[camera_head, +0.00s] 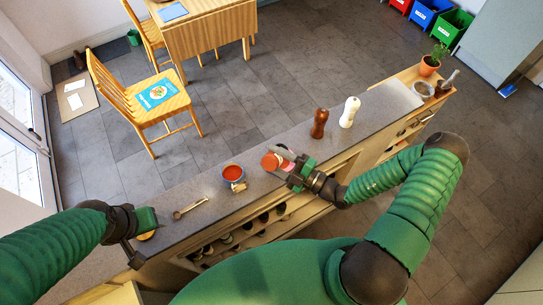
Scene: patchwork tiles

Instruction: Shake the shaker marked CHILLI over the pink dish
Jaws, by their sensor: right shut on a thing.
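My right gripper (279,160) is shut at the counter's middle. A small round reddish-pink thing (269,162) shows right at its fingertips. It seems to be the shaker in the grip, but the fingers cover part of it and no CHILLI mark can be read. I cannot make out a separate pink dish with certainty; the gripper may hide it. My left gripper (142,228) is at the counter's left end, close to a small yellow thing (147,235); its fingers are too unclear to judge.
On the counter (215,208) stand a blue-sided pot with red contents (233,173), a small tan item (239,187), a spoon (190,208), a brown mill (319,123) and a white mill (349,112). Bare counter lies between the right gripper and the mills.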

